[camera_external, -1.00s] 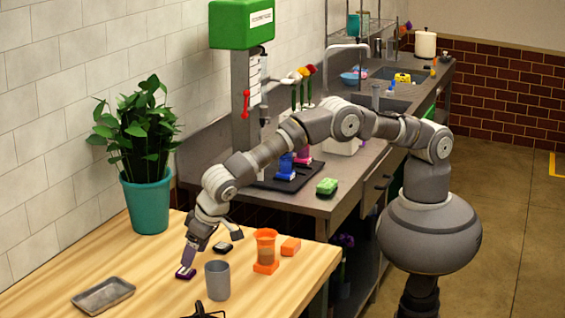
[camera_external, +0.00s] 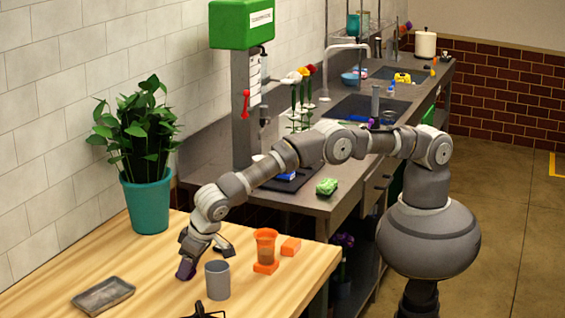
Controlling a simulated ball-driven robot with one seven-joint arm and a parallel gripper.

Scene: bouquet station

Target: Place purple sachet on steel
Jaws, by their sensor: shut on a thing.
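The purple sachet (camera_external: 185,269) is at the fingertips of my gripper (camera_external: 188,261), low over the wooden table. My gripper is shut on it and hides most of it. I cannot tell whether the sachet still touches the table. A shallow grey steel tray (camera_external: 103,296) lies empty at the front left of the table, left of and nearer the camera than my gripper.
A grey cup (camera_external: 217,281) stands just right of my gripper. Further right are an orange cup on an orange base (camera_external: 265,250) and an orange block (camera_external: 291,247). A potted plant (camera_external: 148,190) stands behind. Table between gripper and tray is clear.

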